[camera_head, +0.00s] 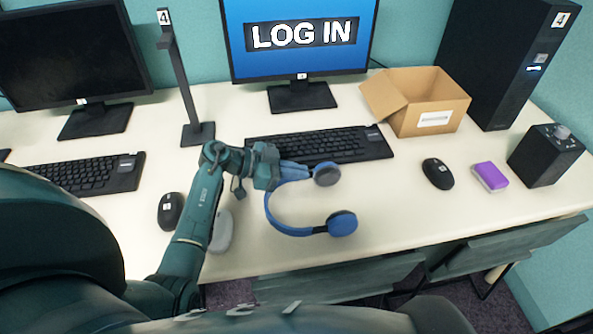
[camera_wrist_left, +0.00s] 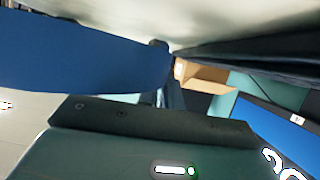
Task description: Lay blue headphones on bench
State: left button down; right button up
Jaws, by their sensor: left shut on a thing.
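The blue headphones (camera_head: 279,222), with dark ear pads, are over the cream bench (camera_head: 400,215) in front of the middle keyboard. My left gripper (camera_head: 272,172) is shut on the headphones at their upper left, near one ear cup. The band curves toward the bench's front edge, with the other cup at lower right. I cannot tell whether they touch the bench or hang just above it. In the left wrist view the blue headphones (camera_wrist_left: 80,58) fill the upper left, close to the pale bench surface. My right gripper is not in view.
A black keyboard (camera_head: 325,146) lies just behind the headphones. A mouse (camera_head: 170,210) and a grey object (camera_head: 222,232) are beside my left arm. A black mouse (camera_head: 438,173), purple box (camera_head: 490,177) and open cardboard box (camera_head: 432,105) stand right. Bench right of the headphones is clear.

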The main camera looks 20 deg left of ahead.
pick_arm(q)
jog(key=shift+f+p, duration=0.2)
jog(key=shift+p, duration=0.15)
dwell(0.5)
jog(key=c, duration=1.5)
grip_release()
jog(key=p+v, duration=0.1)
jog(key=v, duration=1.2)
jog(key=shift+s+f, duration=0.15)
jog(key=shift+s, duration=0.05)
